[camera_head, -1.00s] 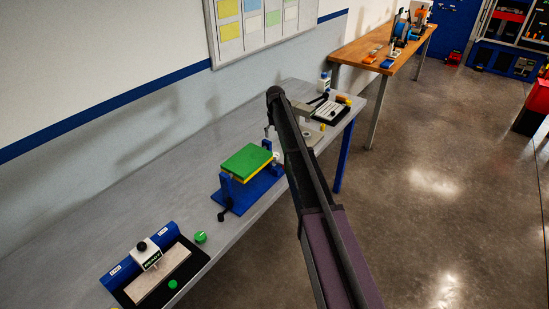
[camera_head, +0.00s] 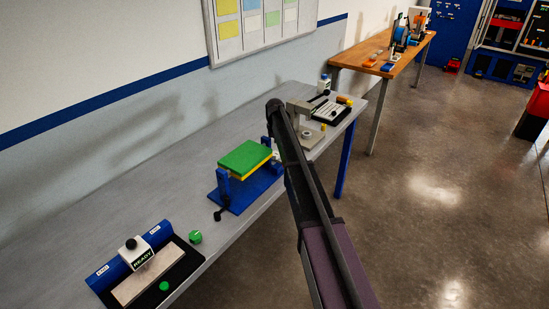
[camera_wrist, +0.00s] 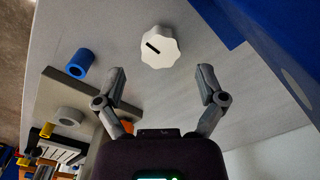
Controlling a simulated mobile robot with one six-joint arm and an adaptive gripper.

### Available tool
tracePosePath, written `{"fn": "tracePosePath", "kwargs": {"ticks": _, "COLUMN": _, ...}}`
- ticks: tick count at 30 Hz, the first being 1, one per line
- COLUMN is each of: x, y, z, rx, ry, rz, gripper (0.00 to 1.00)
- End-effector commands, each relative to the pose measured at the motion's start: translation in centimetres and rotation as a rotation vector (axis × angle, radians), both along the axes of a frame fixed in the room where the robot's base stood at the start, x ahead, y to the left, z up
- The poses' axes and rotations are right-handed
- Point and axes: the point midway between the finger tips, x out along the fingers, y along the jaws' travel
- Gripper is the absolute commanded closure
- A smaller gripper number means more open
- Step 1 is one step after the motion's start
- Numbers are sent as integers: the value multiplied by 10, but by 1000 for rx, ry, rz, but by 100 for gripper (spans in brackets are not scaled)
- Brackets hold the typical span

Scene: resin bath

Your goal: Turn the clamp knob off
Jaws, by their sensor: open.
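The white clamp knob (camera_wrist: 159,47) with a scalloped rim and a short dark slanted mark shows in the wrist view, over the grey bench top. My gripper (camera_wrist: 162,70) is open, its two dark fingers apart on the left and right. The knob lies beyond the fingertips, between their lines, and nothing is held. In the head view a small white part of the knob (camera_head: 275,153) shows beside the blue fixture (camera_head: 250,190) with the green plate (camera_head: 245,158). My arm hides my gripper there.
A grey stand (camera_head: 312,131) and a black tray (camera_head: 333,108) stand farther back. A blue ring (camera_wrist: 80,63) lies left of the knob in the wrist view. A blue-and-white device (camera_head: 138,252) and green knob (camera_head: 195,237) are near the front. Bare bench lies along the wall.

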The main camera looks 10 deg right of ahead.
Motion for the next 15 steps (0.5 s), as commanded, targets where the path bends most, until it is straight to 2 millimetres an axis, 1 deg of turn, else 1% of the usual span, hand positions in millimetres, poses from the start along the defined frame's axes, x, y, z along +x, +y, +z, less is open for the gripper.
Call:
{"fn": "tracePosePath", "kwargs": {"ticks": 1, "x": 0, "y": 0, "z": -8, "rx": 0, "ry": 0, "rz": 0, "gripper": 11}}
{"fn": "tracePosePath", "kwargs": {"ticks": 6, "x": 0, "y": 0, "z": -21, "rx": 0, "ry": 0, "rz": 0, "gripper": 11}}
{"fn": "tracePosePath", "kwargs": {"ticks": 15, "x": 0, "y": 1, "z": -35, "rx": 0, "ry": 0, "rz": 1, "gripper": 11}}
